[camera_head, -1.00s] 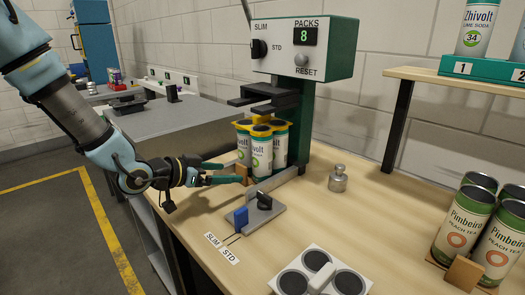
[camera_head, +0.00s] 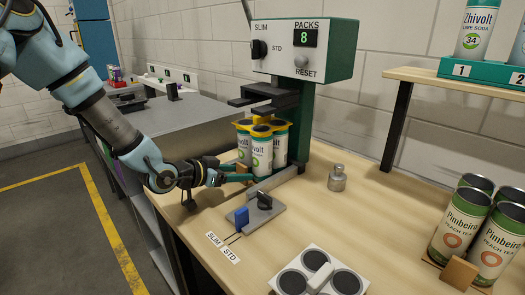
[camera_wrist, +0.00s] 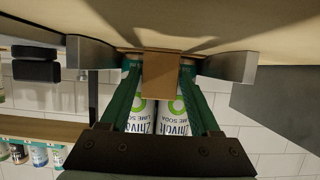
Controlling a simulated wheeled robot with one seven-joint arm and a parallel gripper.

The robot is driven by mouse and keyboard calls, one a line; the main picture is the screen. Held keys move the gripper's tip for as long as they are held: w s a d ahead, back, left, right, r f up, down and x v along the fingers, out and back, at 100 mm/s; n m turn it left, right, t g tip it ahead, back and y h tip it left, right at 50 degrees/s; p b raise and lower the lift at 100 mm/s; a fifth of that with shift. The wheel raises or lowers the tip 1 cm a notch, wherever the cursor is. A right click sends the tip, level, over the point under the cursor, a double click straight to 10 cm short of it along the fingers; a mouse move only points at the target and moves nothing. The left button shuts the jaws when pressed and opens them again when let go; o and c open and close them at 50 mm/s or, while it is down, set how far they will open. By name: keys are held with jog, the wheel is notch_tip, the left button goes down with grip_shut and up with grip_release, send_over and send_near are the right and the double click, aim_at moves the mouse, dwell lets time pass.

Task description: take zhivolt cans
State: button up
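A pack of white-and-green Zhivolt cans (camera_head: 262,153), joined by a yellow carrier (camera_head: 262,127) on top, stands upright under the press. A small wooden block (camera_head: 243,169) sits low at its left front. My gripper (camera_head: 235,176) is low over the table, with its fingers at that block. In the wrist view, which looks upside down, the green fingers (camera_wrist: 160,78) stand either side of the block (camera_wrist: 161,76), with gaps showing. The can labels (camera_wrist: 155,116) show behind the block, between the fingers. The pack's rear is hidden.
The green press (camera_head: 300,48) rises behind the pack; its counter reads 8. A grey guide with a blue tab (camera_head: 241,217) lies in front. A metal weight (camera_head: 337,178), a white can-top tray (camera_head: 318,278) and Pimbeira cans (camera_head: 462,225) stand to the right.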

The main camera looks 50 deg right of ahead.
jog(key=c, duration=0.9)
grip_shut()
jog(key=shift+r, duration=0.15)
